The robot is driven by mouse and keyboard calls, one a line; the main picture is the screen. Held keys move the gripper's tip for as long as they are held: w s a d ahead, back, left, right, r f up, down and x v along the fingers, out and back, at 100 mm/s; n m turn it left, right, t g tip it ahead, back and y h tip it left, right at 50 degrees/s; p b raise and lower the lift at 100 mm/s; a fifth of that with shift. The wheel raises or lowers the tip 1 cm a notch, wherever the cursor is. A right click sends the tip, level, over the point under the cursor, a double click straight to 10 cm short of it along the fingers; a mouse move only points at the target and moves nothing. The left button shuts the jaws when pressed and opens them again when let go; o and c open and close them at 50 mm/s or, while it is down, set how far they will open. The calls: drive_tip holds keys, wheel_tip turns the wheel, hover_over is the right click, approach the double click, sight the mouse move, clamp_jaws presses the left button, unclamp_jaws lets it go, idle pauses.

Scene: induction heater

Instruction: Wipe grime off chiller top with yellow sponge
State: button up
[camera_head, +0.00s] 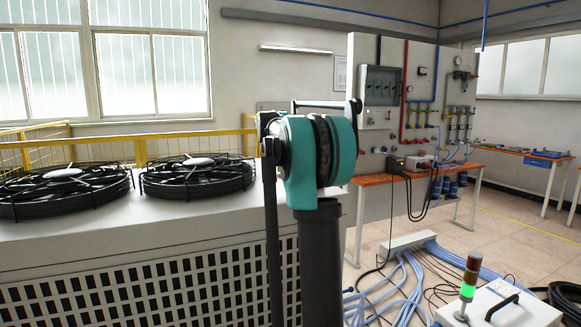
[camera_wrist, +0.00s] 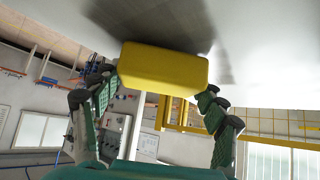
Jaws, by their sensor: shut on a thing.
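The yellow sponge (camera_wrist: 163,68) is held between the two fingers of my gripper (camera_wrist: 160,96) in the wrist view. My gripper is shut on its ends. A dark grime patch (camera_wrist: 150,20) shows on the pale chiller top right beside the sponge, and a fainter grey streak (camera_wrist: 224,66) lies to its right. The sponge's far side is close to the surface; I cannot tell whether it touches. In the head view the white chiller top (camera_head: 165,222) is on the left. My arm hides the gripper, sponge and grime there.
Two black caged fans (camera_head: 66,188) (camera_head: 198,177) stand on the chiller top, left of my arm. A yellow railing (camera_head: 100,146) runs behind. A wooden bench (camera_head: 450,170) and a panel stand at the right. Blue hoses (camera_head: 405,285) and a signal lamp (camera_head: 469,278) are at the lower right.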

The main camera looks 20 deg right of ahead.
drive_tip(key=shift+w+a+f, duration=0.1)
drive_tip(key=shift+w+f, duration=0.05)
drive_tip(key=shift+w, duration=1.65)
drive_tip(key=shift+w+a+f, duration=0.1)
drive_tip(key=shift+w+f, duration=0.05)
drive_tip(key=shift+w, duration=1.6)
drive_tip(key=shift+w+f, duration=0.15)
drive_tip(key=shift+w, duration=1.65)
drive_tip(key=shift+c, duration=0.4)
drive_tip(key=shift+a, duration=0.75)
drive_tip(key=shift+s+r, duration=0.15)
drive_tip(key=shift+s, duration=1.55)
drive_tip(key=shift+s+d, duration=0.1)
drive_tip(key=shift+s, duration=1.85)
drive_tip(key=shift+s+d, duration=0.2)
drive_tip(key=shift+s, duration=5.15)
drive_tip(key=shift+a+f, duration=0.25)
drive_tip(key=shift+a, duration=0.45)
drive_tip(key=shift+c, duration=0.5)
drive_tip(key=shift+w+a, duration=0.1)
drive_tip(key=shift+w, duration=0.25)
drive_tip(key=shift+w+a+r, duration=0.1)
drive_tip(key=shift+w, duration=2.5)
drive_tip(key=shift+w+a+r, duration=0.1)
drive_tip(key=shift+w, duration=2.45)
